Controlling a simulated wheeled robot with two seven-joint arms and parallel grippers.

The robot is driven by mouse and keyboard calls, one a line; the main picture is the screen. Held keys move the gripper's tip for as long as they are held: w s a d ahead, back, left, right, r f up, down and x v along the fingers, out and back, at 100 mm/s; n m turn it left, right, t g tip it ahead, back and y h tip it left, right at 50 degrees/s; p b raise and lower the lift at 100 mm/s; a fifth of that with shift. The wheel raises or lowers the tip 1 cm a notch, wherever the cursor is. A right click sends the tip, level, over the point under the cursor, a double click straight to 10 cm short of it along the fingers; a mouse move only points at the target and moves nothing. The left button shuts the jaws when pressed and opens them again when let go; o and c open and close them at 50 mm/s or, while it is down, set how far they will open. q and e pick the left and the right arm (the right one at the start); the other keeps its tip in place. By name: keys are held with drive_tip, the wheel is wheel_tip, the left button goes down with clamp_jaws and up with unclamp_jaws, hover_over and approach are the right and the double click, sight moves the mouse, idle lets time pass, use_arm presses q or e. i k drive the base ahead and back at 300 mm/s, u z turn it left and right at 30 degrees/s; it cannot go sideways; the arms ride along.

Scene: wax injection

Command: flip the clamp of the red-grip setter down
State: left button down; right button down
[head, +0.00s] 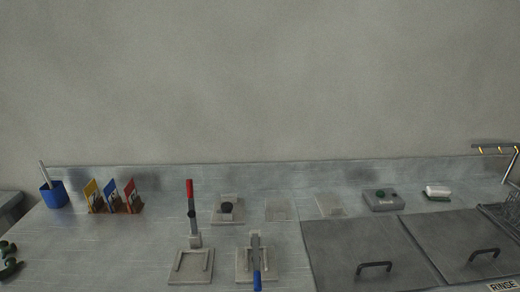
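The red-grip setter (192,262) stands on the counter left of centre. Its clamp lever (190,210) points straight up, with the red grip (189,187) at the top. Beside it on the right is a similar setter (243,264) whose lever points down toward the front, ending in a blue grip (257,281). Neither of my grippers shows in the head view.
Yellow, blue and red cards (112,197) stand in holders, with a blue cup (55,195) at far left. Grey blocks and a grey box (383,200) line the back. Two handled lids (365,245) cover the right. Dark green items (9,262) lie at the left edge.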

sight(191, 213)
drive_tip(key=z, duration=2.05)
drive_tip(key=k, duration=1.15)
drive_tip(key=u, duration=1.95)
drive_tip(key=i, duration=0.5)
drive_tip(key=z, duration=0.05)
